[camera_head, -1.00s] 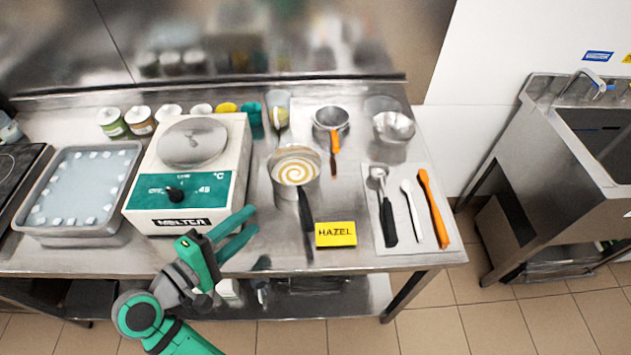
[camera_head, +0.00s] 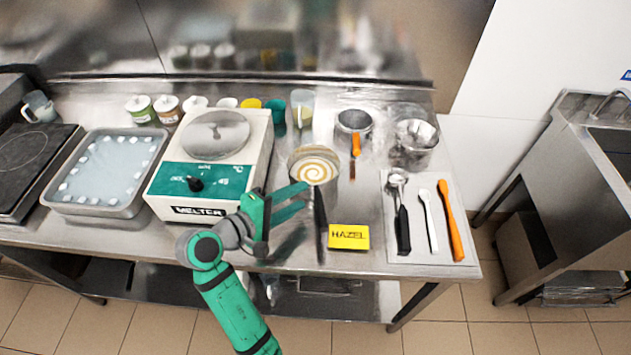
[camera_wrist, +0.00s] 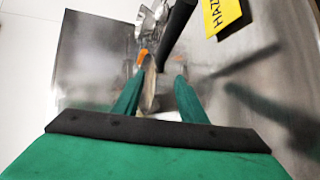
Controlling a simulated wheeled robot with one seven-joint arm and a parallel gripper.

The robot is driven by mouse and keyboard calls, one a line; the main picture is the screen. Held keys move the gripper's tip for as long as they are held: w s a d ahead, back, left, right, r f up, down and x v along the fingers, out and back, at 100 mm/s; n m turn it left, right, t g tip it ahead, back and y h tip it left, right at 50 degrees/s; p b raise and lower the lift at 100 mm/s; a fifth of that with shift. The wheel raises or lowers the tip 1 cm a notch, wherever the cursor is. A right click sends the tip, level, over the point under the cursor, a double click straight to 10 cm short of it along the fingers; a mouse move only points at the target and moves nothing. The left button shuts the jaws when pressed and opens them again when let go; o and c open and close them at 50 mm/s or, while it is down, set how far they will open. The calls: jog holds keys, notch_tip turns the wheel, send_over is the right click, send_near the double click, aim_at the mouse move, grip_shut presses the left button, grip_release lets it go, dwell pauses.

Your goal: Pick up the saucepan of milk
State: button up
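The saucepan (camera_head: 314,172) stands on the steel counter, with a cream and brown swirl of liquid in it. Its black handle (camera_head: 319,228) points toward the counter's front edge. My gripper (camera_head: 306,196) is open and empty, just left of the handle near its pan end, fingers pointing right. In the wrist view my two green fingers (camera_wrist: 160,77) are apart, and the black handle (camera_wrist: 176,34) shows beyond their tips. I cannot tell whether they touch it. The pan's body is not clear in the wrist view.
A yellow HAZEL card (camera_head: 348,237) lies right of the handle. A MELTER machine (camera_head: 207,212) stands to the left. A small pan with an orange handle (camera_head: 355,150) is behind right. A tray (camera_head: 378,252) with utensils lies at right.

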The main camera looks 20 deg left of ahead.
aim_at(317, 191)
jog(key=x, duration=0.4)
jog(key=shift+d, duration=0.25)
